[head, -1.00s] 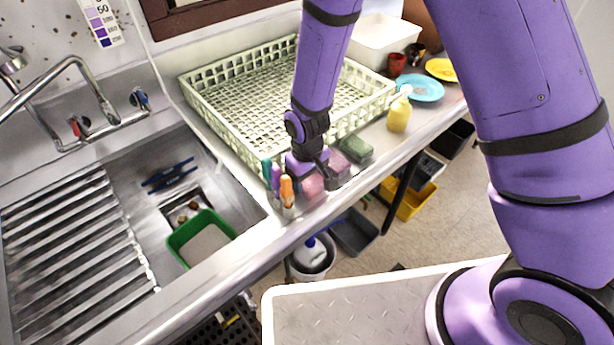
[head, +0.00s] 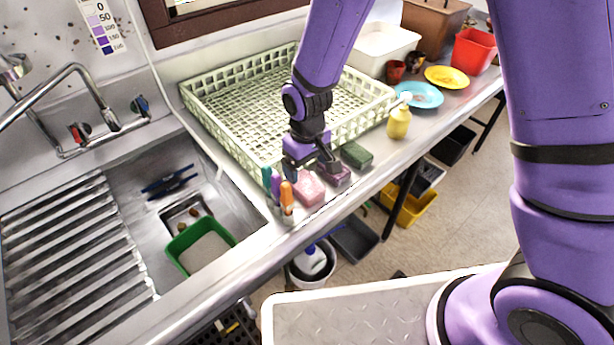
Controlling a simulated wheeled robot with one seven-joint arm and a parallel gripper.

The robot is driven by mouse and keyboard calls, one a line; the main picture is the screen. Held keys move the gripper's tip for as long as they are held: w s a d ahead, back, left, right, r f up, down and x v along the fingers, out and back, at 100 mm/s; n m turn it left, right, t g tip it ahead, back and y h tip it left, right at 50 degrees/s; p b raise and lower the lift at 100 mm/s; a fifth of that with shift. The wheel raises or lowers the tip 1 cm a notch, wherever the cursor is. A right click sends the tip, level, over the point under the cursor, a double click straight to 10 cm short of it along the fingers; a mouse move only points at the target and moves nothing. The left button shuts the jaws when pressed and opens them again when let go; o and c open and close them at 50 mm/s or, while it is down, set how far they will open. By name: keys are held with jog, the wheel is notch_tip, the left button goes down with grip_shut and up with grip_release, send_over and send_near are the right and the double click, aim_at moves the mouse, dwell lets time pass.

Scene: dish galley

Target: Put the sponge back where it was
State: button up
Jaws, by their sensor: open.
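Three block-shaped sponges lie in a row on the metal counter in front of the pale green dish rack: a pink sponge (head: 309,190), a dark mauve sponge (head: 335,176) and a green sponge (head: 356,155). My gripper (head: 310,170) is open, pointing down just above and behind the pink and mauve sponges. One finger is left of the pink sponge's far side, and the other is over the mauve sponge's near edge. Nothing shows between the fingers. The gripper hides a little of the mauve sponge's back.
A holder with upright coloured handles (head: 286,197) stands just left of the pink sponge. The dish rack (head: 225,85) is close behind. A yellow bottle (head: 398,122) stands to the right. The sink with a green tub (head: 203,245) is at the left. The counter's front edge is close.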

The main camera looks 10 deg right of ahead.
aim_at(308, 184)
jog(key=s+d+r+m+t, duration=0.1)
jog(key=s+d+r+m, duration=0.1)
jog(key=d+r, duration=0.75)
jog(key=s+d+r+m+t, duration=0.1)
jog(key=d+r, duration=0.3)
jog(key=r, duration=1)
jog(key=s+d+r+m+t, duration=0.1)
jog(key=s+d+r+m, duration=0.1)
jog(key=s+d+r, duration=0.2)
jog(key=s+d+r+m+t, duration=0.1)
jog(key=s+d+r, duration=0.4)
jog(key=s, duration=0.6)
jog(key=shift+s+d+r+m+t, duration=0.25)
jog(key=shift+d+m+t, duration=0.25)
jog(key=shift+d, duration=0.5)
